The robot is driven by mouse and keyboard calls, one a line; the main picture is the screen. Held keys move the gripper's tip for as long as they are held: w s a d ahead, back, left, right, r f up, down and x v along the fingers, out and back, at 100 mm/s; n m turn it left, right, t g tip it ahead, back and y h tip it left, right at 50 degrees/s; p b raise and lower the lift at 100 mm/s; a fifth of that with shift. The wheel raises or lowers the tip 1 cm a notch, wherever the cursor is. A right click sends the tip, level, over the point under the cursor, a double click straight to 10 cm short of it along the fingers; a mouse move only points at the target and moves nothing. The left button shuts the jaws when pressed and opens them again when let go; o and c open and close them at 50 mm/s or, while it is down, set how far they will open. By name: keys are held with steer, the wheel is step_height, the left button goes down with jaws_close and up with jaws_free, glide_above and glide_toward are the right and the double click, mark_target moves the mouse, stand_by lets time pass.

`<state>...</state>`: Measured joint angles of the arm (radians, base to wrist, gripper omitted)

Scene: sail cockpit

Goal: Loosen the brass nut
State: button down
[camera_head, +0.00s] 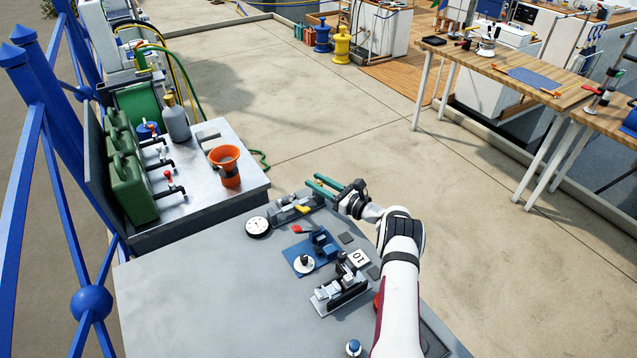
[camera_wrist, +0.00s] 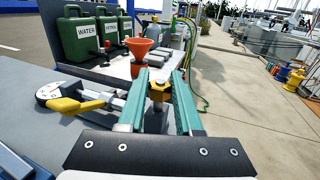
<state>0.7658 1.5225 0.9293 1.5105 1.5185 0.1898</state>
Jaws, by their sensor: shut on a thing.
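The brass nut (camera_wrist: 158,90) shows in the wrist view between the two green fingers of my gripper (camera_wrist: 160,78). It sits on a grey metal fitting near the far edge of the table, and the fingers are closed on its two sides. In the head view my gripper (camera_head: 317,185) reaches from the right over the fitting (camera_head: 291,208). The nut cannot be made out there. A yellow handle (camera_wrist: 76,105) lies to the left of the fingers in the wrist view, near a round white gauge (camera_wrist: 50,92). The gauge also shows in the head view (camera_head: 257,227).
A blue fixture (camera_head: 312,250) and a metal clamp-like device (camera_head: 339,290) stand on the grey table (camera_head: 190,290). Beyond it, a bench holds an orange funnel (camera_head: 225,160) and green cans (camera_head: 128,180). The table's left part is clear.

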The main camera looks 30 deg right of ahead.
steer(key=shift+n+y, duration=0.3)
steer(key=shift+y, duration=0.2)
steer(key=c, duration=0.6)
jaws_free()
steer(key=v, duration=1.5)
steer(key=shift+s+d+r, duration=0.15)
steer(key=shift+s+r, duration=0.05)
steer(key=shift+s, duration=0.2)
